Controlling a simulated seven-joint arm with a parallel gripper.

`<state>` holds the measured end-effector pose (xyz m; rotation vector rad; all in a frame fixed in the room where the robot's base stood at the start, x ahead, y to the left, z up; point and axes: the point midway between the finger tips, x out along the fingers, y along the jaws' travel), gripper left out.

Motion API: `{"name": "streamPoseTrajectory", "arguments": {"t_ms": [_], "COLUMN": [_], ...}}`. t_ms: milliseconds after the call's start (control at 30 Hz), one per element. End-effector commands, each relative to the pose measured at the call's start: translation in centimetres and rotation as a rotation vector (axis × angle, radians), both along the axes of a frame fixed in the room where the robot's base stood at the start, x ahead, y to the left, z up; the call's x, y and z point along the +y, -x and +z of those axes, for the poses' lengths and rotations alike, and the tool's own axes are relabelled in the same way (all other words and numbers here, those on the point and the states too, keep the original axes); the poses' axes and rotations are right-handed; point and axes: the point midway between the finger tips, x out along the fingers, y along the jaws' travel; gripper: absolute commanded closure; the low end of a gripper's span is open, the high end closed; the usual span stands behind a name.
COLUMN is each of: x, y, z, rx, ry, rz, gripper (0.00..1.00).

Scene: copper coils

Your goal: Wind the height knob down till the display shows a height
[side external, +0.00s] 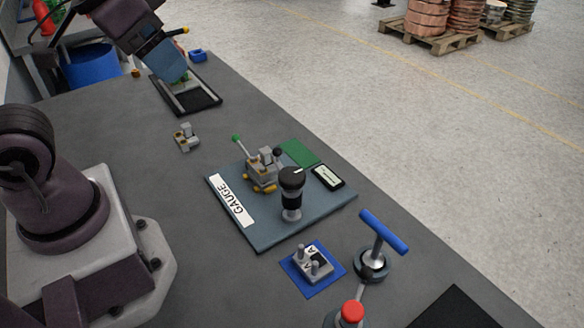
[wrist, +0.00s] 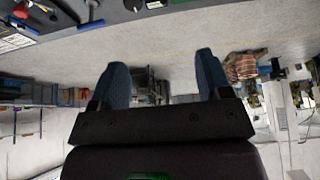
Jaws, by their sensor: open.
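The gauge (side external: 262,232) is a blue-grey plate with a white GAUGE label, lying on the dark table in the side view. A black knob (side external: 291,178) with a white mark stands upright on its post, likely the height knob. The small black-framed display (side external: 328,177) lies behind it to the right; its reading is too small to tell. My gripper (side external: 176,74) is at the upper left, over a black-framed tray and well away from the knob. In the wrist view its two blue fingers (wrist: 160,62) are wide apart with nothing between them.
A grey metal part with yellow feet (side external: 262,172) and a green-tipped lever sits on the plate beside the knob. A blue-handled tool (side external: 383,232), a red button (side external: 352,311) and a blue pad (side external: 296,283) with a grey part are in front. The framed tray (side external: 205,104) is behind.

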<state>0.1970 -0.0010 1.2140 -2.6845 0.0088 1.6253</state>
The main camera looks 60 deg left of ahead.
Motion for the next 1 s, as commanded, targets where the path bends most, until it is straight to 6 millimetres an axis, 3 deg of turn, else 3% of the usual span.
{"name": "streamPoseTrajectory", "arguments": {"t_ms": [167,367,567,800,900,1000], "x": [-0.8,-2.5,-4.5,-6.7,-7.1,-7.4], "y": [-1.3,-4.9,-8.8,-12.7,-14.1,-15.2], "z": [-2.5,-6.4,-11.6,-18.2,-19.1,-18.7], "rx": [0.141,0.327,0.456,0.501,0.462,0.405], "ry": [-0.003,-0.057,-0.143,-0.245,-0.290,-0.342], "rz": [-0.037,-0.212,-0.561,-1.091,-1.274,-1.405], "gripper": [0.23,0.23,0.23,0.23,0.23,0.23]}}
